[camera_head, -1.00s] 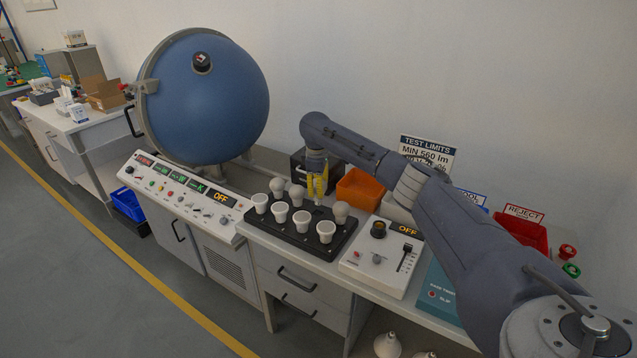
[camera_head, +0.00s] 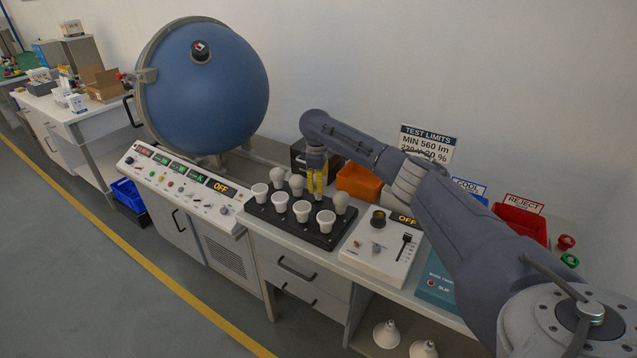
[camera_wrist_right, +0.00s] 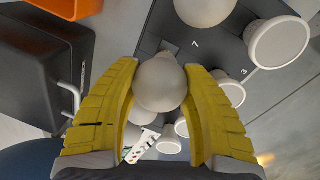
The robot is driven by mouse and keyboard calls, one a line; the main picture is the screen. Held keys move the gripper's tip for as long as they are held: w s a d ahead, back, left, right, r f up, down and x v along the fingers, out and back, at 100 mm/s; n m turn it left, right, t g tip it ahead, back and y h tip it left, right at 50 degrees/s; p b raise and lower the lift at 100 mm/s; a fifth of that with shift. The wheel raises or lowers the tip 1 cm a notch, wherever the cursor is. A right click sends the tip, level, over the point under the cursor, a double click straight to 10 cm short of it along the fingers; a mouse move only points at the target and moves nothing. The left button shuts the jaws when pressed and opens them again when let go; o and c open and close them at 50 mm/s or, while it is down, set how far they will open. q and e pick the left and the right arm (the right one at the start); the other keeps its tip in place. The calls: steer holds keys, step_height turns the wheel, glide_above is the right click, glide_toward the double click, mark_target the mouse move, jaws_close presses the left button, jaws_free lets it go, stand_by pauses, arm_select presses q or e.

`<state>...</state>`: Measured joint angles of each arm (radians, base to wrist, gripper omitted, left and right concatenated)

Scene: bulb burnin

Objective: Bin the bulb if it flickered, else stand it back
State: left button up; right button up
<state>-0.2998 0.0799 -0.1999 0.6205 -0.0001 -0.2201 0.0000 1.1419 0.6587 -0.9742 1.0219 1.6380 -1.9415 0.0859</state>
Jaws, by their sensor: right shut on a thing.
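My right gripper (camera_head: 317,181) points down at the back row of the black bulb rack (camera_head: 290,227). In the right wrist view its yellow fingers (camera_wrist_right: 161,100) are shut on a round frosted white bulb (camera_wrist_right: 160,84). I cannot tell whether this bulb is seated in the rack or lifted; its base is hidden. Frosted bulbs (camera_head: 278,174) and (camera_head: 341,203) stand in the rack, with white flat-faced bulbs (camera_head: 302,210) in front. My left gripper is out of view.
A test unit (camera_head: 380,250) reading OFF stands right of the rack. A large blue sphere (camera_head: 205,100) and its panel (camera_head: 175,180), also OFF, stand left. An orange bin (camera_head: 358,183) and a dark case (camera_wrist_right: 35,85) are near the gripper. A COOL sign (camera_head: 468,187) is at the right.

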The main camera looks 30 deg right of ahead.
steer(key=shift+f, duration=1.9)
steer(key=o, duration=1.2)
steer(key=r, duration=0.8)
steer(key=s+a+r, duration=0.1)
steer(key=r, duration=0.3)
steer(key=shift+f, duration=0.1)
